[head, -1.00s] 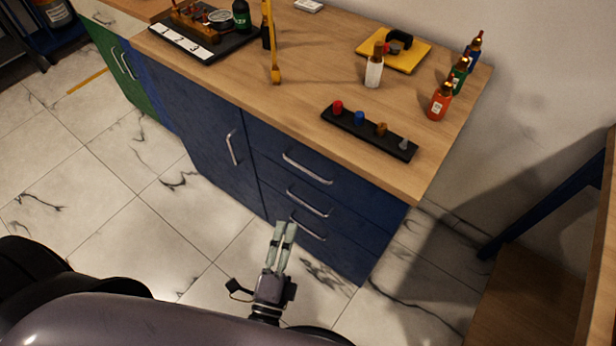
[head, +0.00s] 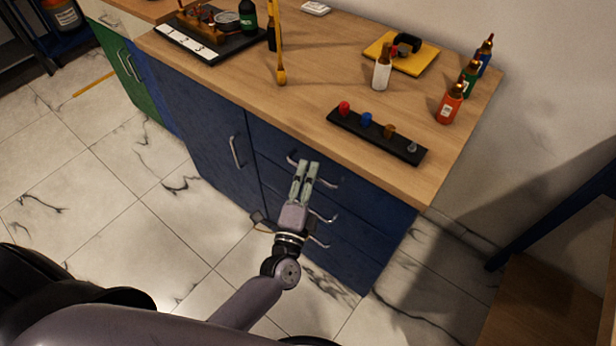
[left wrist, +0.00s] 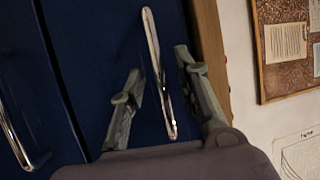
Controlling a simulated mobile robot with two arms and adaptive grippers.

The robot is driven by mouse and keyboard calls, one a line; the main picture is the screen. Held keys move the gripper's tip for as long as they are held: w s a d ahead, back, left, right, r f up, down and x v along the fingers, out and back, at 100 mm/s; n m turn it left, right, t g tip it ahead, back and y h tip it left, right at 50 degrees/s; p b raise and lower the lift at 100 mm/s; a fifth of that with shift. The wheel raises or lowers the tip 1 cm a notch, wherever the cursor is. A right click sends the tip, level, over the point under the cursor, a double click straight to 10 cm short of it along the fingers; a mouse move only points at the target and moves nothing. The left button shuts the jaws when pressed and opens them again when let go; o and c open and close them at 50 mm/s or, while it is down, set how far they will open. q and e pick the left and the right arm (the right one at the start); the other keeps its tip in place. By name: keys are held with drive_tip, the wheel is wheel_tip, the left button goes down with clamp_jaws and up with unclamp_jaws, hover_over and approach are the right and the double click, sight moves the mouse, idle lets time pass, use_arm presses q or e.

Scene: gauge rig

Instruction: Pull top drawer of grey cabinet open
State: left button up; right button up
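No grey cabinet with drawers shows; the drawer cabinet (head: 205,125) in front of me is dark blue under a wooden top. Its top drawer (head: 268,138) is shut, with a silver bar handle (head: 327,183) partly covered by my left gripper (head: 307,164). In the left wrist view this handle (left wrist: 157,70) runs between the two fingers of my left gripper (left wrist: 158,72). The gripper is open, with a gap seen on both sides of the bar. I cannot tell how deep the bar sits between the fingers. My right gripper is in neither view.
Two lower drawer handles (head: 322,217) and a door handle (head: 234,152) stick out nearby. On the worktop (head: 330,85) are a black peg strip (head: 376,136), several bottles and a yellow plate (head: 400,56). The tiled floor (head: 130,215) at left is mostly clear.

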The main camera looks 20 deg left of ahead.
use_arm(q)
drive_tip(key=shift+c, duration=0.6)
clamp_jaws()
